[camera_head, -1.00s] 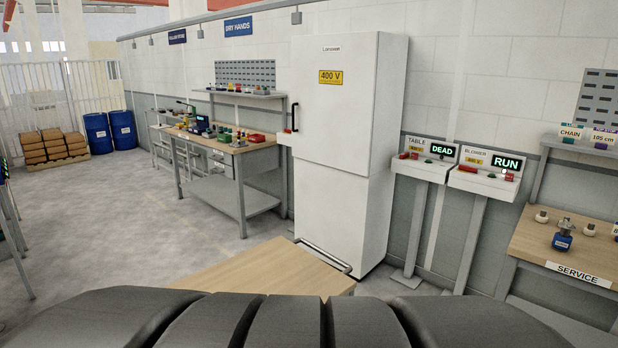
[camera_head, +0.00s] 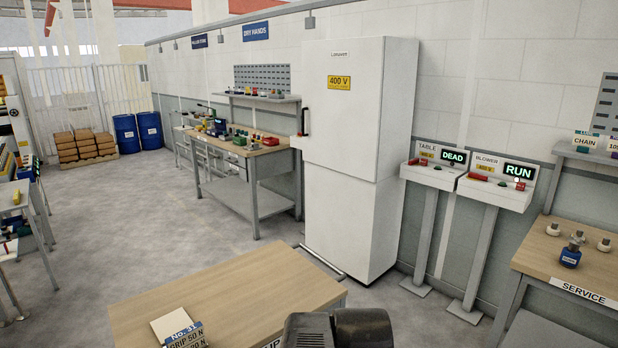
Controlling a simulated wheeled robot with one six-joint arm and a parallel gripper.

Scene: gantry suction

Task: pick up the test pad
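A flat cream pad (camera_head: 172,324) lies on the near wooden table at the bottom of the head view. It may be the test pad; no such name is readable on it. A blue and white card (camera_head: 186,336) reading "GRIP 50 N" stands in front of it and covers part of it; the picture edge cuts the card off. Dark rounded links of my own arm show at the bottom, right of the pad. My gripper itself is not in view.
The near wooden table (camera_head: 235,285) looks clear behind the pad. A tall white cabinet (camera_head: 355,150) stands beyond it. Two pedestals, table (camera_head: 434,175) and blower (camera_head: 497,190), read DEAD and RUN. A service bench (camera_head: 560,250) is at right. Open floor lies left.

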